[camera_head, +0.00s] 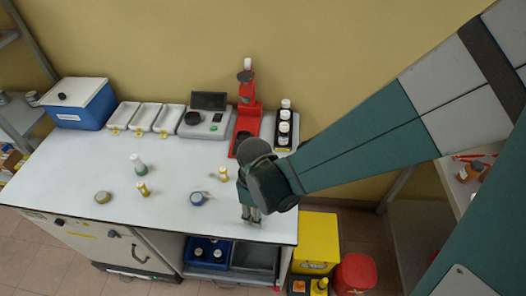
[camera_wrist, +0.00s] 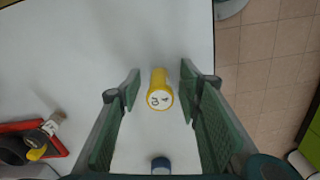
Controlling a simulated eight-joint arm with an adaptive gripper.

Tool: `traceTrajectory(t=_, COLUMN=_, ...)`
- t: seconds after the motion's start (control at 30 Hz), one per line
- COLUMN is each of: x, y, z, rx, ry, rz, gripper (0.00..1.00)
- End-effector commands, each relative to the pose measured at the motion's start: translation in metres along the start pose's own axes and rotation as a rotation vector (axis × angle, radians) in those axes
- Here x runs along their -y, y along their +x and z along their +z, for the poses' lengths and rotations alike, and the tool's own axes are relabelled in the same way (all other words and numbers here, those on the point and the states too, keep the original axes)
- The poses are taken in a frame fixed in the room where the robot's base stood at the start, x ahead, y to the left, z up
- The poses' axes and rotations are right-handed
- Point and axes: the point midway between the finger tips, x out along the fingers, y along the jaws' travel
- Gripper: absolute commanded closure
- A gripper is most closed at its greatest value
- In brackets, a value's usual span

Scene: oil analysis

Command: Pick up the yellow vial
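A yellow vial (camera_wrist: 159,92) shows in the wrist view from its cap end, with dark marks on its pale cap. It is between the two fingers of my gripper (camera_wrist: 159,88), with a visible gap on each side. The fingers are apart. In the head view my gripper (camera_head: 251,213) points down over the right part of the white table (camera_head: 170,220), close to its front edge. No vial can be made out between the fingers there. Another yellow vial (camera_head: 143,189) stands further left, with a green vial (camera_head: 138,164) behind it.
A small pale vial (camera_head: 222,174) and a blue-grey round jar (camera_head: 197,198) are left of my gripper. A red stand (camera_head: 246,120) and a black rack of white-capped bottles (camera_head: 284,128) are behind it. The table edge drops to the floor (camera_wrist: 260,80) at right in the wrist view.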

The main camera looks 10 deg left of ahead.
Motion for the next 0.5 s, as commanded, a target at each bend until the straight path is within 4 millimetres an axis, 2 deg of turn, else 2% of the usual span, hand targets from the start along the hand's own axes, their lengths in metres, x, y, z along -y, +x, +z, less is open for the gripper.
traceTrajectory(t=0.17, x=0.0, y=0.0, z=0.0, rx=0.0, ry=0.0, rz=0.0, gripper=0.65)
traceTrajectory(t=0.37, x=0.0, y=0.0, z=0.0, rx=0.0, ry=0.0, rz=0.0, gripper=0.9)
traceTrajectory(t=0.5, x=0.0, y=0.0, z=0.0, rx=0.0, ry=0.0, rz=0.0, gripper=0.93)
